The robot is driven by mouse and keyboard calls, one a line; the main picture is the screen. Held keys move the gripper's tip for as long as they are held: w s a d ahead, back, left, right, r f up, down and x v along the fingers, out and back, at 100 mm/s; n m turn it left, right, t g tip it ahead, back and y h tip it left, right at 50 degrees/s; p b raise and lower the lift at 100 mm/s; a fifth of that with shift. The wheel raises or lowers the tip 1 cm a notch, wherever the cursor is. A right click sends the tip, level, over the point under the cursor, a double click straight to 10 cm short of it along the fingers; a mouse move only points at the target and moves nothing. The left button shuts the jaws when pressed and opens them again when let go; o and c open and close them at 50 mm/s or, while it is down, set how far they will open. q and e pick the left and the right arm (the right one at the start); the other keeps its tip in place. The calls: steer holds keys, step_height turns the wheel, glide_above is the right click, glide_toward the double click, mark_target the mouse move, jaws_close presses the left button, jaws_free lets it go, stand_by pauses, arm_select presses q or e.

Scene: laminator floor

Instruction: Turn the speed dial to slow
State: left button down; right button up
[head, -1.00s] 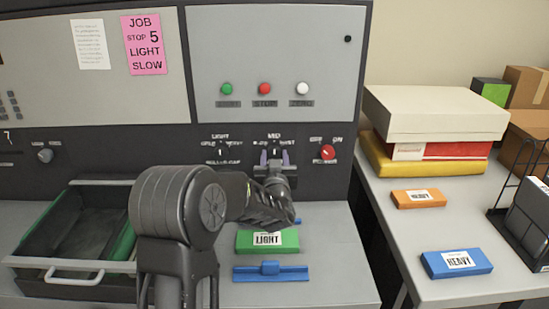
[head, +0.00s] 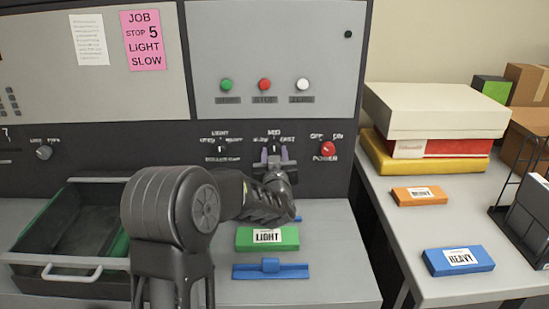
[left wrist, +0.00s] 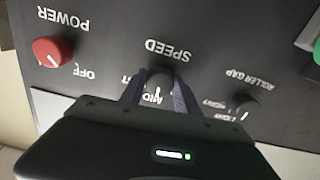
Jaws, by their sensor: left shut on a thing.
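The speed dial (left wrist: 160,80) is a small dark knob under the SPEED label in the upside-down left wrist view. Its white mark points at MID. My left gripper (left wrist: 158,94) is shut on the dial, one finger on each side. In the head view my left gripper (head: 275,160) reaches the panel below the MID, SLOW and FAST labels, and its fingers mostly hide the dial. My right gripper is in neither view. A pink note (head: 146,41) reads JOB, STOP 5, LIGHT, SLOW.
The red power knob (head: 328,149) is right of the dial, and the roller gap knob (left wrist: 243,103) is on its other side. A green LIGHT block (head: 283,243) and a blue piece (head: 290,273) lie below my arm. A dark tray (head: 60,262) stands left.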

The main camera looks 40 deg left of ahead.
arm_select(q)
steer(key=shift+d+n+b, duration=0.1)
steer(key=shift+n+b, duration=5.5)
steer(key=shift+b, duration=0.9)
steer(key=c, duration=0.9)
jaws_free()
steer(key=shift+v, duration=3.85)
